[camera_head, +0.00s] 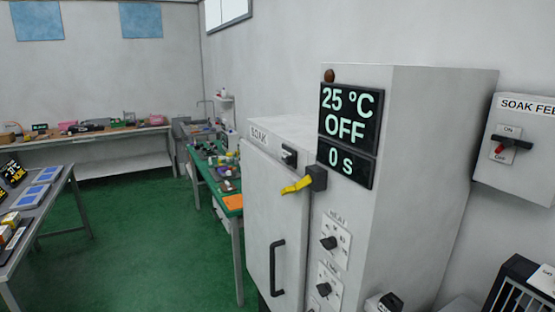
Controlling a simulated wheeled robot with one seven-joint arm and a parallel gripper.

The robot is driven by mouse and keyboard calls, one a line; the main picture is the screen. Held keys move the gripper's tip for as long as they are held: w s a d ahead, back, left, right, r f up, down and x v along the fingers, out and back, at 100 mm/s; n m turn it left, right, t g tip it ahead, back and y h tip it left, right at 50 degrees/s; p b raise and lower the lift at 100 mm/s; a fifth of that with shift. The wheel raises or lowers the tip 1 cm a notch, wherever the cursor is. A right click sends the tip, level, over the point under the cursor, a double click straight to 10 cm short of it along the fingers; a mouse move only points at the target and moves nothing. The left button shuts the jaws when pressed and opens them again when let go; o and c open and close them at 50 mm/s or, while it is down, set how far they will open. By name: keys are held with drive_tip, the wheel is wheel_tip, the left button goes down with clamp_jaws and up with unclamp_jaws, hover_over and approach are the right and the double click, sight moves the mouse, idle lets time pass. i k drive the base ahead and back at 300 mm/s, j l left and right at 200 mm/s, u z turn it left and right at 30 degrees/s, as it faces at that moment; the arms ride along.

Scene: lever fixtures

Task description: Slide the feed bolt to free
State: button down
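I cannot pick out a part marked as the feed bolt. A grey box labelled "SOAK FEE…" (520,145), cut off by the right edge, hangs on the wall at the right. Its switch plate reads ON above and OFF below. A black and red lever (513,143) lies about level across that plate. A yellow handle (297,185) on a black block (316,178) sits at the front edge of the grey SOAK cabinet (430,150). My gripper is not in view.
The cabinet's door (262,215) looks shut and has a black pull handle (277,268). Its display (349,135) reads 25 °C, OFF, 0 s. A black slotted unit (520,290) is at the bottom right. Cluttered benches stand left and behind; the green floor (140,240) between is clear.

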sight(508, 142)
drive_tip(key=k+z, duration=0.2)
drive_tip(key=z, duration=1)
drive_tip(key=i+j+u, duration=0.1)
drive_tip(key=u, duration=0.25)
drive_tip(key=i+u, duration=0.55)
drive_tip(key=u, duration=0.2)
